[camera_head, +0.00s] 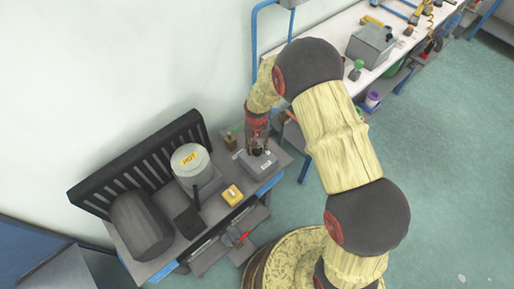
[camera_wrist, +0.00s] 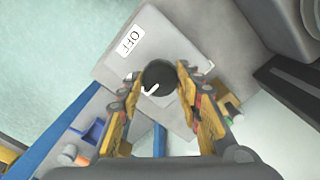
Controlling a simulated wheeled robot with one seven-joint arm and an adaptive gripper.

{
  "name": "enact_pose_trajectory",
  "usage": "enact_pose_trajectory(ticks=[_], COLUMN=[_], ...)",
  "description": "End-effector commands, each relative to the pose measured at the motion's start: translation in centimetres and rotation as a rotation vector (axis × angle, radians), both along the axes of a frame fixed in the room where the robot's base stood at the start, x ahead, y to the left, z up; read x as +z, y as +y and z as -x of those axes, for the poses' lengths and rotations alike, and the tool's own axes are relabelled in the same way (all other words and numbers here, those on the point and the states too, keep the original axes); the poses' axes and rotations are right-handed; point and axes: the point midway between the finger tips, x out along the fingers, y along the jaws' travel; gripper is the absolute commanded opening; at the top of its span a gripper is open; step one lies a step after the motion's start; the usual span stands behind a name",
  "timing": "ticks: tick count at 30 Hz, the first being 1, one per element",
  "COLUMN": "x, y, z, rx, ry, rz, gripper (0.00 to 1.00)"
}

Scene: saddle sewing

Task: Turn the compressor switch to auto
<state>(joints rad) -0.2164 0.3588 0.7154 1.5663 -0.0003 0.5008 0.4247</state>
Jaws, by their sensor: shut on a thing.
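The compressor switch is a grey box (camera_head: 262,166) at the right end of the grey bench. In the wrist view its top face (camera_wrist: 177,43) carries a white OFF label (camera_wrist: 131,39) and a round black knob (camera_wrist: 158,75). A short white mark on the knob points to the lower left of the picture, not at the OFF label. My gripper (camera_wrist: 158,84) is over the box with its yellow fingers on both sides of the knob, shut on it. It also shows in the head view (camera_head: 257,150). The fingers hide part of the box face; I see no readable AUTO label.
On the bench (camera_head: 159,256) stand a white pot marked HOT (camera_head: 190,158), a dark rounded case (camera_head: 141,224) and a small yellow box (camera_head: 232,194). A white workbench (camera_head: 335,30) with tools is at the back. Open floor lies to the right.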

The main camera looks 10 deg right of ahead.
Motion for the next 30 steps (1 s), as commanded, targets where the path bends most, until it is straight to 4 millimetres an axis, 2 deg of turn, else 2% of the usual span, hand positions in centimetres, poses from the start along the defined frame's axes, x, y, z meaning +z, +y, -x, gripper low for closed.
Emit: enact_pose_trajectory(ticks=[1,2,11,19,23,26,30], x=[0.0,0.0,0.0,0.0,0.7,2.0,4.7], y=[0.0,0.0,0.0,0.0,0.0,0.0,0.0], z=[0.0,0.0,0.0,0.0,-0.1,-0.2,-0.2], rx=[-0.002,-0.001,0.0,0.0,0.0,0.0,0.0], ry=[0.0,0.0,0.0,0.0,-0.001,-0.004,-0.004], rz=[-0.001,0.0,0.0,0.0,-0.001,-0.001,-0.001], gripper=[0.1,0.36,0.53,0.53,0.53,0.53,0.53])
